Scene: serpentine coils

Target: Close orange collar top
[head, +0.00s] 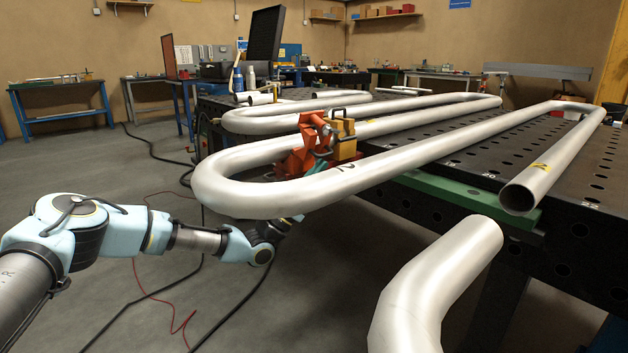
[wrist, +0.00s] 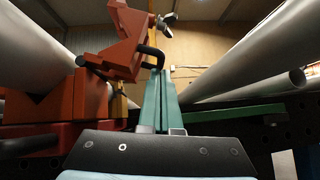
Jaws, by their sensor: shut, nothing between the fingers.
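The orange collar top (head: 314,128) stands raised and tilted above its red-orange base (head: 293,163), between the silver coil pipes. In the wrist view the collar top (wrist: 122,42) is at the upper left, with a black handle on its right side. The orange base (wrist: 88,98) is below it, beside a pipe. My gripper (head: 322,163) reaches up from under the front pipe, which hides part of it. In the wrist view my gripper's teal fingers (wrist: 160,78) are together and empty. Their tips appear close to the black handle; I cannot tell whether they touch.
A tan block with a black handle (head: 343,136) is right of the collar. Silver serpentine pipe (head: 245,195) surrounds the area and overhangs the table edge. The black perforated table (head: 565,220) extends right. A bent pipe (head: 430,285) is in the foreground. The floor (head: 90,170) at left is mostly open, with cables.

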